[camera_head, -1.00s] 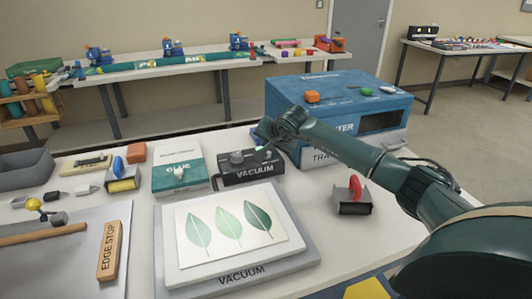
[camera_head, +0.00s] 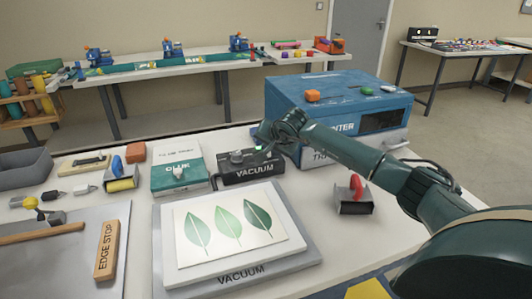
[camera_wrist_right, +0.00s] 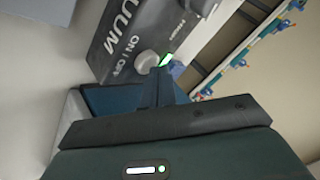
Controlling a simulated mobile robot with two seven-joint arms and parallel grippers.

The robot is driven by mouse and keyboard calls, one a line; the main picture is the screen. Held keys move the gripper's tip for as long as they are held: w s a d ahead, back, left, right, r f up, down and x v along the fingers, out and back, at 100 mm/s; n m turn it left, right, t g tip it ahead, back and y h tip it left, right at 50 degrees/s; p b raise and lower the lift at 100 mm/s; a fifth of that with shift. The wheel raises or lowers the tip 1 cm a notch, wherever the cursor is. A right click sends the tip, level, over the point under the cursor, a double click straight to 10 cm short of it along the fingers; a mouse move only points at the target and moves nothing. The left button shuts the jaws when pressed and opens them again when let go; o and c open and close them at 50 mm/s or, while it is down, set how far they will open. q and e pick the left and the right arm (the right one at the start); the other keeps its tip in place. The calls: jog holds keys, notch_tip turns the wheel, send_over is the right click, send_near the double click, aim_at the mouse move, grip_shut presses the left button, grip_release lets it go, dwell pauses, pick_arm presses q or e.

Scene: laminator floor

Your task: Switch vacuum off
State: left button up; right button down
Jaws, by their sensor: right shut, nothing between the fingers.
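The dark vacuum control box (camera_head: 250,172), lettered "VACUUM", stands on the bench behind the vacuum plate (camera_head: 238,276). In the right wrist view the box (camera_wrist_right: 125,35) shows "ON / OFF" beside a round grey knob (camera_wrist_right: 147,62). A small lit green mark (camera_wrist_right: 167,60) shows beside this knob. My right gripper (camera_head: 268,148) is at the right end of the box top. In the wrist view its shut, empty fingers (camera_wrist_right: 164,84) point at the knob and the green mark; whether they touch cannot be told. My left gripper is not in view.
A blue box-shaped machine (camera_head: 340,105) stands close behind my right gripper. A green-and-white glue box (camera_head: 178,170) is just left of the control box. A sheet with three leaves (camera_head: 230,229) lies on the vacuum plate. A red-handled tool (camera_head: 355,195) sits to the right.

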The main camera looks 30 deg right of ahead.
aim_at(268, 154)
jog(key=shift+f, duration=0.2)
jog(key=shift+r, duration=0.8)
jog(key=shift+r+p, duration=0.1)
jog(key=shift+p, duration=0.25)
jog(key=shift+r, duration=0.3)
notch_tip(268, 154, up, 5)
jog(key=p, duration=0.3)
